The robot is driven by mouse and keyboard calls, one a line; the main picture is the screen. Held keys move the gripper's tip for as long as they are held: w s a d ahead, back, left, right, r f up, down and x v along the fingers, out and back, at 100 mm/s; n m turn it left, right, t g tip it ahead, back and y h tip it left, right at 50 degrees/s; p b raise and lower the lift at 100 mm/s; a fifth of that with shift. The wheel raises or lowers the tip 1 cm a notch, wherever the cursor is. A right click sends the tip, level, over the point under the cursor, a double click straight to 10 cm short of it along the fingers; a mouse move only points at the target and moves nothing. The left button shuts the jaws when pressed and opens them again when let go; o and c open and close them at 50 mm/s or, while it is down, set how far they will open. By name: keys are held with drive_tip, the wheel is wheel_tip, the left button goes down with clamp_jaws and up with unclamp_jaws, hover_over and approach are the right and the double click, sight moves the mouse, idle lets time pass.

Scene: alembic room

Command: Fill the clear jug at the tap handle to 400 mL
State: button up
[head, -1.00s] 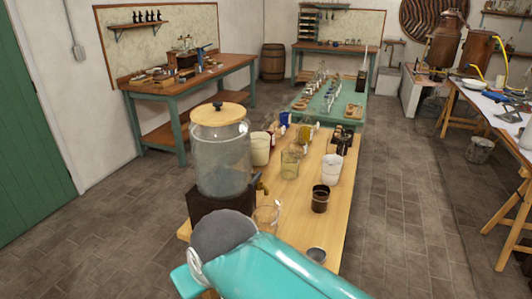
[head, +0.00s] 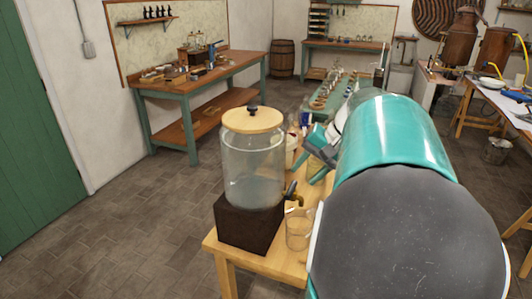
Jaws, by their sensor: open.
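A large glass dispenser (head: 252,170) with a wooden lid stands on a dark block at the near left end of the wooden table. Its tap handle (head: 290,188) sticks out low on the right side. A clear jug (head: 299,232) stands upright on the table, just below and beside the tap. No water level is clear in it. My gripper (head: 318,153) is open, with teal fingers above the table beyond the tap, apart from the jug. My arm hides most of the tabletop and the cups there.
The wooden table (head: 233,246) has a bare near-left corner. A green table (head: 335,90) with small items lies beyond. A workbench (head: 205,80) stands at the back left, and the tiled floor (head: 140,235) on the left is clear.

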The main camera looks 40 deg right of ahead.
sight(289, 195)
drive_tip(key=shift+m+t, duration=0.3)
drive_tip(key=shift+m, duration=0.2)
drive_tip(key=w+f, duration=0.2)
drive_tip(key=f, duration=0.2)
drive_tip(key=w+f, duration=0.2)
drive_tip(key=f, duration=0.1)
drive_tip(key=w+f, duration=0.1)
drive_tip(key=f, duration=0.3)
drive_tip(key=shift+w+d+f, duration=0.25)
drive_tip(key=shift+w+f, duration=0.05)
drive_tip(key=shift+w, duration=0.1)
clamp_jaws()
drive_tip(key=c, duration=0.6)
unclamp_jaws()
drive_tip(key=shift+c, duration=0.2)
clamp_jaws()
drive_tip(key=shift+s+d+r+n+g+y, duration=0.1)
drive_tip(key=shift+s+d+n+g+y, duration=0.15)
drive_tip(key=shift+n, duration=0.35)
drive_tip(key=shift+s+d+n+g+y, duration=0.2)
drive_tip(key=shift+n+y, duration=0.15)
drive_tip(key=shift+n, duration=0.25)
